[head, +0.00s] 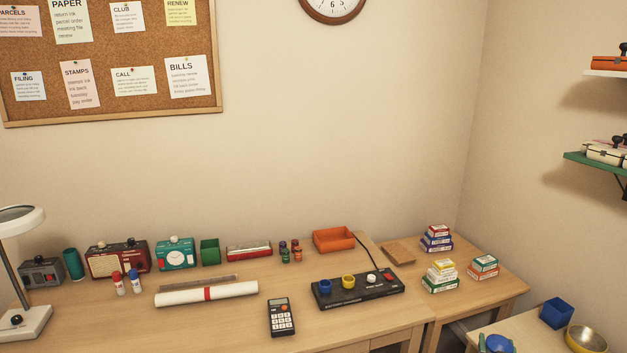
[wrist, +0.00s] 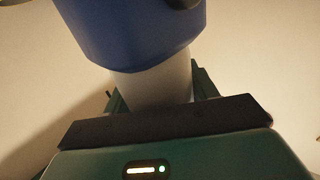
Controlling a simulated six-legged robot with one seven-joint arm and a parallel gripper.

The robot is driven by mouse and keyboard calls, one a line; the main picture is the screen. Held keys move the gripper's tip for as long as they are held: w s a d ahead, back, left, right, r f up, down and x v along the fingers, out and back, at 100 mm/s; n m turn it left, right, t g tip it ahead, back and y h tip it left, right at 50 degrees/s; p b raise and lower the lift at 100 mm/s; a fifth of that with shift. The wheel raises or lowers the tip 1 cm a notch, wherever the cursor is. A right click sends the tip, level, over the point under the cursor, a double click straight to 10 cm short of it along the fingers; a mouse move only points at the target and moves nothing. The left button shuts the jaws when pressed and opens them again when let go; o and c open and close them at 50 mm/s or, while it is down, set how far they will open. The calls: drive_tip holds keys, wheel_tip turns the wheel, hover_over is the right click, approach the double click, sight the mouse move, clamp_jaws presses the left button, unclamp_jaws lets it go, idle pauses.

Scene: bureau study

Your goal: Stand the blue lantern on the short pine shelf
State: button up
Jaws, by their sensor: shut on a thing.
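The blue lantern (wrist: 135,35) fills the top middle of the wrist view, with a blue upper part and a pale, cylinder-like part below it. My gripper (wrist: 155,92) is shut on the pale part, with one dark green finger at each side. The lantern's top is cut off by the picture edge. Neither my gripper nor the lantern shows in the head view. I cannot make out a pine shelf in either view.
In the head view a white shelf (head: 606,73) and a green shelf (head: 596,162) on the right wall carry things. The desk (head: 205,325) holds a lamp, radios, a calculator and a power strip (head: 357,290). A blue box (head: 556,312) stands at lower right.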

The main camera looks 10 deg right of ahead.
drive_tip(key=w+a+f+n+t+y, duration=0.1)
drive_tip(key=w+a+f+y, duration=0.15)
drive_tip(key=a, duration=0.75)
drive_tip(key=w+a+f+n+t+y, duration=0.15)
drive_tip(key=w+a, duration=0.25)
drive_tip(key=a, duration=0.5)
drive_tip(key=s+a+f+n+y, duration=0.1)
drive_tip(key=a+n+y, duration=0.1)
drive_tip(key=a, duration=1)
drive_tip(key=s+a+f+n+y, duration=0.1)
drive_tip(key=a+y, duration=0.2)
drive_tip(key=a, duration=0.8)
drive_tip(key=shift+a+f+n, duration=0.35)
drive_tip(key=shift+f, duration=0.05)
drive_tip(key=shift+s, duration=0.1)
